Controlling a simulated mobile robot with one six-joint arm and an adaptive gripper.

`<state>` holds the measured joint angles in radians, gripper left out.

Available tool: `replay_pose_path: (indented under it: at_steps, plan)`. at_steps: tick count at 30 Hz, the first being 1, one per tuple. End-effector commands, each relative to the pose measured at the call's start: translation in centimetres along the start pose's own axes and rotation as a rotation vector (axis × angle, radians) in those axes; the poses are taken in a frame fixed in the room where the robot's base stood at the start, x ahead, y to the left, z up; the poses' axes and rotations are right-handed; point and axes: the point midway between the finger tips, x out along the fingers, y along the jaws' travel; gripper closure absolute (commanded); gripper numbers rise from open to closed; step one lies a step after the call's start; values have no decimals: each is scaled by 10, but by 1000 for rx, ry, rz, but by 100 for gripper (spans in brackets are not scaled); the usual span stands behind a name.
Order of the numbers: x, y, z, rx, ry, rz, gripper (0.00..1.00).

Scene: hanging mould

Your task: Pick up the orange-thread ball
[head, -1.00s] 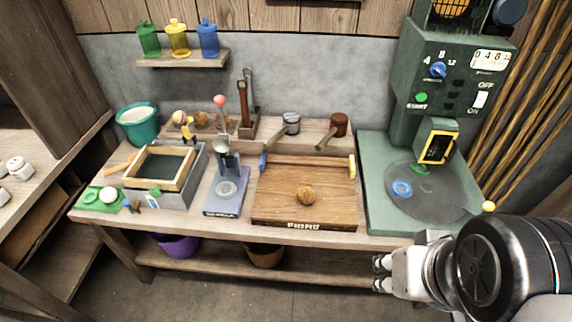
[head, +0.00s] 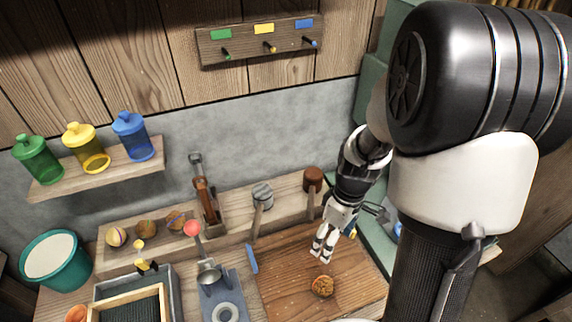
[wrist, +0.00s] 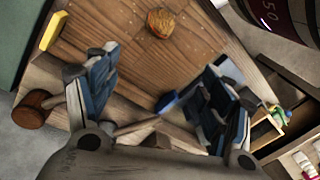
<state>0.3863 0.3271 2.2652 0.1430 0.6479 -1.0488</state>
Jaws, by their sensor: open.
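An orange-brown ball (head: 322,286) sits on the wooden board (head: 280,298) on the bench. It also shows in the wrist view (wrist: 160,22), at the top, beyond my fingertips. Three more balls lie in a wooden holder at the back left: a yellow-and-purple striped one (head: 116,237), a brown one (head: 147,229) and an orange-brown one with darker bands (head: 178,220). I cannot tell for sure which has the orange thread. My gripper (head: 322,248) is open and empty above the board, behind the ball on it. Its two fingers (wrist: 155,92) stand wide apart in the wrist view.
A mallet (head: 313,180) and a grey-headed tool (head: 262,196) lie along the back ledge near my gripper. A press with a red knob (head: 192,229) stands left of the board. A teal bucket (head: 55,260) is at far left. A peg rack (head: 262,40) hangs above.

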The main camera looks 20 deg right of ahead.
Motion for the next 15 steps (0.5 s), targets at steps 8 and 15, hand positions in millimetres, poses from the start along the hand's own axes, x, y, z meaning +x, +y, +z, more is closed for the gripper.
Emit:
replay_pose_path:
  at_steps: [8,15]
  plan:
    - [39,14,14,-74,-26,-68,25]
    - [88,11,16,-79,-29,-72,25]
